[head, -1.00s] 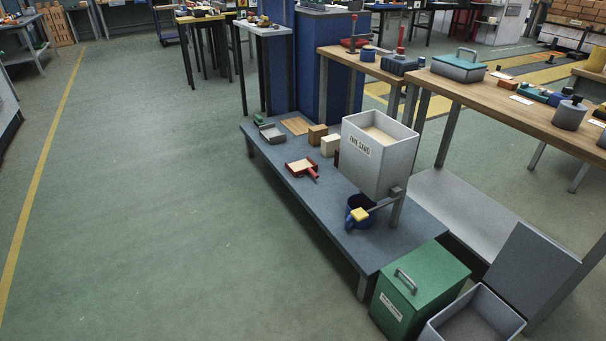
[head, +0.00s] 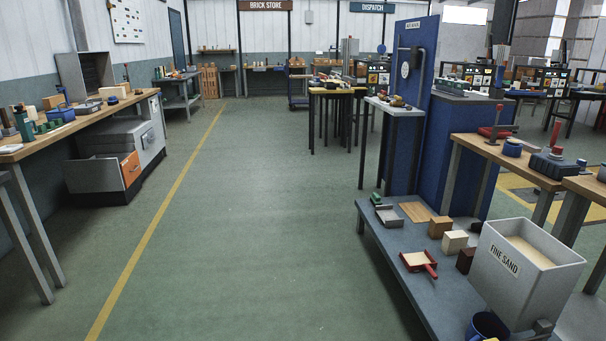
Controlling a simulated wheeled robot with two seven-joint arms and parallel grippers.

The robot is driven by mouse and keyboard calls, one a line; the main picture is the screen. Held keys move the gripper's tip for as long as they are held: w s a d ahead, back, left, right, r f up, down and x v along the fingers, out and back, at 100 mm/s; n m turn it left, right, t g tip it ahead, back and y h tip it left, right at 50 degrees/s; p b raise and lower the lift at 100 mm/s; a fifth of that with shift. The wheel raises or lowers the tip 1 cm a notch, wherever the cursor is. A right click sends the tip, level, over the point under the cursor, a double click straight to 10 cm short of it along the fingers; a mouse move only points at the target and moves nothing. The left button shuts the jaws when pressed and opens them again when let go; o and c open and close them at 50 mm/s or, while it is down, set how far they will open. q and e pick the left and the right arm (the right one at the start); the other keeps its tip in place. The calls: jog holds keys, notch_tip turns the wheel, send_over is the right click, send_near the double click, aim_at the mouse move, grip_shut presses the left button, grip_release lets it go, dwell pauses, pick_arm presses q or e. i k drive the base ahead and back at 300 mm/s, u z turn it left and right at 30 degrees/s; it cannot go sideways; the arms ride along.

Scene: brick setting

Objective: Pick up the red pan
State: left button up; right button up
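A red pan (head: 418,261) with a pale inside and a red handle lies on the low grey bench (head: 391,256) at the lower right of the head view. Its handle points to the lower right. A dark block and the fine sand bin stand to its right. Neither of my grippers shows in the head view.
The fine sand bin (head: 509,265) and a blue mug (head: 487,326) are at the bench's near end. A white block (head: 454,241), a brown block (head: 439,227) and a grey tray (head: 388,216) sit behind the pan. The green floor (head: 250,220) left of the bench is clear.

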aim_at(419, 260)
jog(key=u, duration=0.35)
jog(key=i, duration=2.45)
jog(key=z, duration=1.2)
jog(key=i, duration=1.3)
jog(key=z, duration=1.45)
jog(key=i, duration=0.7)
